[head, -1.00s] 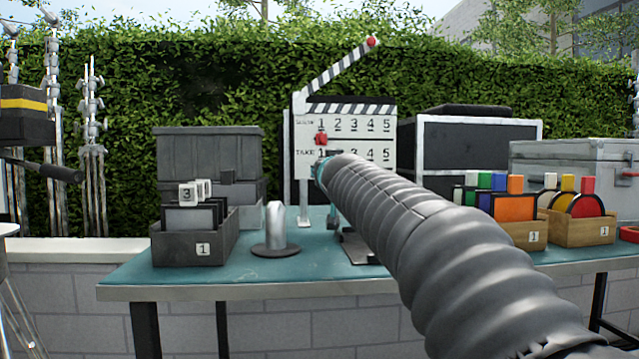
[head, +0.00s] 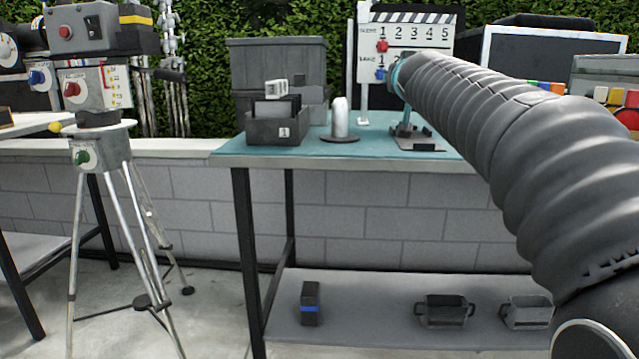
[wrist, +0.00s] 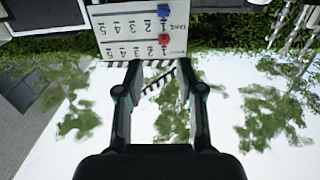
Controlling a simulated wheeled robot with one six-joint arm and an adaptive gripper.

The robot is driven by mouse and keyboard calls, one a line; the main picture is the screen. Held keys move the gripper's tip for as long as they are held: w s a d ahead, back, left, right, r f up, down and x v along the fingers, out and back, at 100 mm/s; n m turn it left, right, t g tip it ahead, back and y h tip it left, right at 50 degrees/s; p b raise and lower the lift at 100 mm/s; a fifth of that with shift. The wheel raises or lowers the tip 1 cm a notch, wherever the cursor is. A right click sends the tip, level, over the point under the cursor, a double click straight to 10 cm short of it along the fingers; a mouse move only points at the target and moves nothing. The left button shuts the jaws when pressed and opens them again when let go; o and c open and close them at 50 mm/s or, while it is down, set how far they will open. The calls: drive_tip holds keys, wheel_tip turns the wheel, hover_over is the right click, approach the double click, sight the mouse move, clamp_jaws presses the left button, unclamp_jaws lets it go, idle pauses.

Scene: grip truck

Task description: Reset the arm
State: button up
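My arm reaches from the lower right of the head view toward the table. The board appears upside down in the wrist view (wrist: 120,35), beyond the fingertips.
The teal-topped table (head: 300,150) holds a grey box of slates (head: 275,130), a metal post (head: 340,120) and cases. Its lower shelf (head: 370,325) holds a small dark box (head: 310,303) and two pots. A camera tripod (head: 100,150) stands at left, with clear floor beside it.

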drive_tip(key=s+f+g+p, duration=0.3)
drive_tip(key=s+f+g, duration=0.3)
drive_tip(key=s+f, duration=1)
drive_tip(key=s+f+n+g+y+p, duration=0.1)
drive_tip(key=s+f+g+p, duration=0.3)
drive_tip(key=s+f, duration=1.2)
drive_tip(key=s+g, duration=0.2)
drive_tip(key=s, duration=0.6)
drive_tip(key=shift+s+a+f+y, duration=0.2)
drive_tip(key=shift+a+f+y, duration=0.1)
drive_tip(key=shift+a, duration=0.1)
drive_tip(key=shift+o, duration=0.4)
drive_tip(key=shift+r, duration=0.1)
